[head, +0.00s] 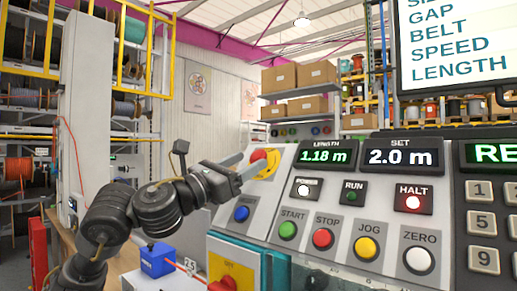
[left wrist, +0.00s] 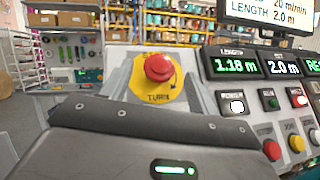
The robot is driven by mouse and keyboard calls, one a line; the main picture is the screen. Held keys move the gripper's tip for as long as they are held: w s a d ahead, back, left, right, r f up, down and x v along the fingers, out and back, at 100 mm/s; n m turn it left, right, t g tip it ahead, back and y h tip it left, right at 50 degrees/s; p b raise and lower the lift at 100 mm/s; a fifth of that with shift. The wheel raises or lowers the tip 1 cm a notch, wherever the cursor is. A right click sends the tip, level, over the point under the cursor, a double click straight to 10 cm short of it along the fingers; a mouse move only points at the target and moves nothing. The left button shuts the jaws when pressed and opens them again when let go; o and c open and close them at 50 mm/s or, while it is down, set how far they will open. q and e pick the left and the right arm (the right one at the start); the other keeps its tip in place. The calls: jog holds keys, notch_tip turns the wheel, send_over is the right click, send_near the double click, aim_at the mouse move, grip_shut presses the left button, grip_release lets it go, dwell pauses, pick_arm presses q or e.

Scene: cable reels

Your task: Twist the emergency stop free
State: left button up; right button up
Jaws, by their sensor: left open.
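The emergency stop is a red mushroom button (left wrist: 158,67) on a yellow round plate (left wrist: 150,92) marked "TURN" in the left wrist view. In the head view the red button (head: 259,155) sits at the upper left of the sloped control panel, partly hidden by my gripper. My left gripper (head: 250,166) is open, with its grey fingers reaching to either side of the button. In the left wrist view its fingers (left wrist: 160,80) flank the yellow plate, and I cannot tell whether they touch the button. My right gripper is in neither view.
The control panel (head: 313,229) carries lit buttons, a HALT lamp (head: 413,200), length displays and a keypad (head: 483,223) to the right. A blue box (head: 157,260) stands left of the panel.

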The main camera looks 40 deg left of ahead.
aim_at(254, 157)
pick_arm(q)
jog(key=x, duration=0.3)
jog(key=shift+w+r+p, duration=0.2)
jog(key=shift+w+p, duration=0.05)
jog(key=shift+p, duration=0.15)
jog(key=shift+w+d+r, duration=0.1)
jog(key=shift+w, duration=0.25)
jog(key=c, duration=1)
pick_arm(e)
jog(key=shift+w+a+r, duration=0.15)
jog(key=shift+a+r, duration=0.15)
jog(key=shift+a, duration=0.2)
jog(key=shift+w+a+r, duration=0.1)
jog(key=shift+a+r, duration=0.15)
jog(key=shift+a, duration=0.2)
